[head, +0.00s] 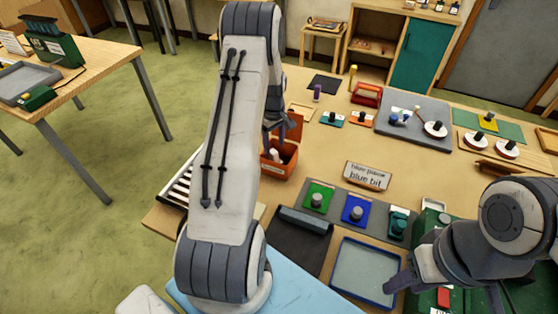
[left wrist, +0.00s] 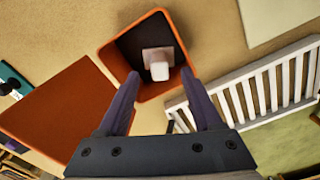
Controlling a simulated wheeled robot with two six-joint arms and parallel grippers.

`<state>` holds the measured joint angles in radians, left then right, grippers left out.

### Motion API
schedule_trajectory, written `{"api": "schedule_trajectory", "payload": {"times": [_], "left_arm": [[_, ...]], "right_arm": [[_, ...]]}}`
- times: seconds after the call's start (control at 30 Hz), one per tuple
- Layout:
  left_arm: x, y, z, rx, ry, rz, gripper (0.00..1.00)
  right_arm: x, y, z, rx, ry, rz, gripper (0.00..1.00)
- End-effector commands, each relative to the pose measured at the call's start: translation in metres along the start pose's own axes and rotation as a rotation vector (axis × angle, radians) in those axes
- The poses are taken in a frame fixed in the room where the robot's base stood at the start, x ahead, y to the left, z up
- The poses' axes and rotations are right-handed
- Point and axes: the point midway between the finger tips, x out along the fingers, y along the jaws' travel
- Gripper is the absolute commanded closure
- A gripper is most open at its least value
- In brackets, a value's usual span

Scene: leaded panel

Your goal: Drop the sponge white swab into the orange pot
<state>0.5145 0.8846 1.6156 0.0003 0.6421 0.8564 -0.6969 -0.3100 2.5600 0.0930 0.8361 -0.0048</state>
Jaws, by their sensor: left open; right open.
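The orange pot (head: 279,168) stands on the table just right of my left arm, its lid (head: 290,128) raised at the back. The white swab (head: 272,155) shows inside the pot's opening. In the left wrist view the pot (left wrist: 125,57) has a dark inside, and the swab (left wrist: 159,68) is within its walls, with a pale square part and a rounded white part. My left gripper (left wrist: 163,90) is open, its fingers apart near the pot's rim and clear of the swab. My right gripper (head: 440,290) is open and empty at the lower right.
A white slatted rack (head: 181,188) lies left of the pot. A "blue bit" sign (head: 367,176), green (head: 319,190) and blue (head: 357,203) pads and a blue-rimmed tray (head: 364,269) stand to the right. The tabletop right of the pot is partly clear.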

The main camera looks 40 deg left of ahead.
Motion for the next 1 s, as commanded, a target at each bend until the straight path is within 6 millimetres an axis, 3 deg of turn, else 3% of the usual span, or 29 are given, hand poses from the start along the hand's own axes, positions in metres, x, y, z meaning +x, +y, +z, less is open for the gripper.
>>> {"api": "schedule_trajectory", "payload": {"times": [0.17,0.6,1.0], "left_arm": [[-0.013,0.001,-0.001,0.0,0.003,0.003,0.33],[-0.092,0.0,-0.001,0.0,0.003,0.004,0.33],[-0.105,-0.001,0.0,0.0,0.0,0.0,0.33]], "right_arm": [[0.008,0.001,0.0,0.001,0.0,0.0,0.55],[0.034,0.003,0.002,0.006,0.0,0.0,0.55],[0.035,0.003,0.002,0.006,0.0,0.0,0.55]]}}
